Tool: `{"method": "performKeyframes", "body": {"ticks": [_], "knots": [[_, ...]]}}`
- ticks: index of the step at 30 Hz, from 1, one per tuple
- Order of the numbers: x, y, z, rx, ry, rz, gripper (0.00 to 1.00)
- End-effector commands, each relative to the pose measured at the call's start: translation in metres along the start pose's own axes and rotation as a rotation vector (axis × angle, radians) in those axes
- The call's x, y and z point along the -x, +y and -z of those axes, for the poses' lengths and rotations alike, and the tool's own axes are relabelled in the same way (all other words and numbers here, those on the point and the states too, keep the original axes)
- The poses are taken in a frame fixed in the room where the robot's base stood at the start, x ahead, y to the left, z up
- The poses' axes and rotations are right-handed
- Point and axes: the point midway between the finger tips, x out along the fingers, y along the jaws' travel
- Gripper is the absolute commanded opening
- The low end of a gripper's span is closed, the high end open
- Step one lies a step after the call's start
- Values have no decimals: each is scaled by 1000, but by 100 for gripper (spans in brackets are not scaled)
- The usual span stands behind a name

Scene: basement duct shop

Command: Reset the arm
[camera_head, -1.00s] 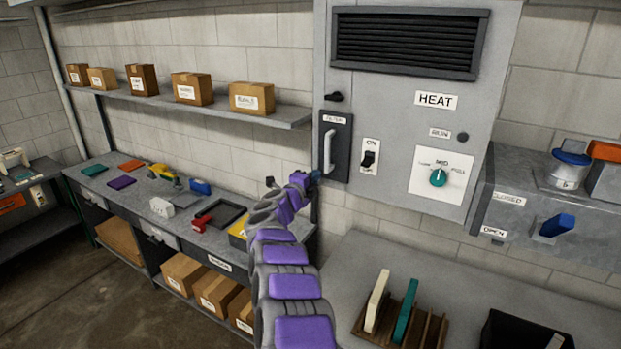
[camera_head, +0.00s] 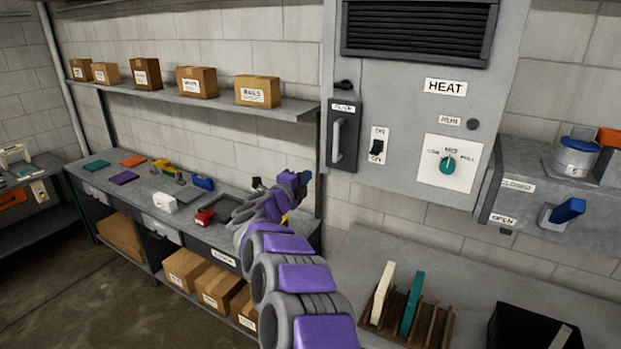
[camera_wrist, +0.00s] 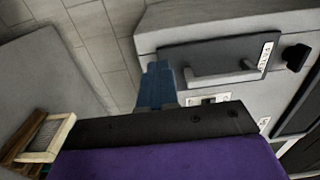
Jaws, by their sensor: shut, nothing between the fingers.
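My arm reaches up from the bottom centre of the head view. My gripper (camera_head: 304,179) is at its end, just left of and below the grey heater cabinet (camera_head: 400,103). In the wrist view its blue fingers (camera_wrist: 157,84) are together with nothing between them. The dark filter panel (camera_head: 343,160) with its pale upright handle (camera_head: 337,140) is on the cabinet's left. The panel also shows in the wrist view (camera_wrist: 180,58), apart from the fingers. My gripper touches nothing that I can see.
The rocker switch (camera_head: 377,145) and green dial (camera_head: 447,164) are right of the panel. A workbench (camera_head: 130,198) with tools stands left, under a shelf of boxes (camera_head: 197,82). A slotted wooden rack (camera_head: 427,318) and black bin (camera_head: 530,335) stand on the lower right counter.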

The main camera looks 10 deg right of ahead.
Motion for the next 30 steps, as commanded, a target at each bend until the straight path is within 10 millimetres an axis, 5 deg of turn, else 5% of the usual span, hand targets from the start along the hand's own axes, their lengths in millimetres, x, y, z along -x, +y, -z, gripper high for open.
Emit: {"method": "performKeyframes", "body": {"ticks": [7,18,23,30], "knots": [[35,-3,8,-8,-5,-2,0],[68,-5,-8,8,-46,0,0],[82,-15,-33,65,-269,-18,0],[153,-22,-57,282,-747,-20,0]]}}
